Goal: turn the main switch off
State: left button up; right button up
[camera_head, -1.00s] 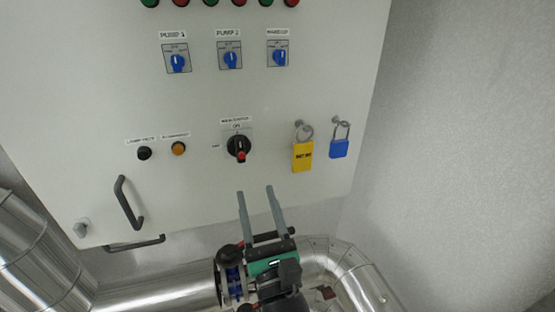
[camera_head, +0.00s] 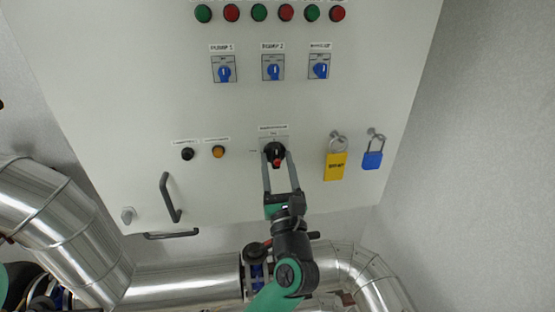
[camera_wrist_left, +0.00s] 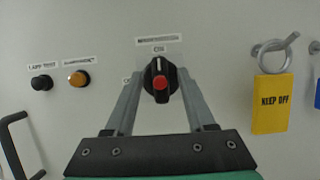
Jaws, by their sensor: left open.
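The main switch (camera_head: 274,153) is a black rotary knob with a red centre on the white cabinet door, under a label. In the left wrist view the knob (camera_wrist_left: 160,80) stands upright, its white mark pointing up at the label. My left gripper (camera_head: 276,158) is open, its two grey fingers on either side of the knob. In the left wrist view the left gripper's fingertips (camera_wrist_left: 158,78) flank the knob with a small gap at each side; whether they touch it is unclear. My right gripper is not in view.
A yellow "KEEP OFF" tag (camera_head: 336,166) and a blue padlock (camera_head: 373,153) hang right of the switch. A black button (camera_head: 187,154) and an orange lamp (camera_head: 218,151) are to its left. Blue selectors (camera_head: 273,70) are above. Silver pipes (camera_head: 190,284) run below the cabinet.

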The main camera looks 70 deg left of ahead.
pick_arm(q)
grip_shut()
dwell(0.4)
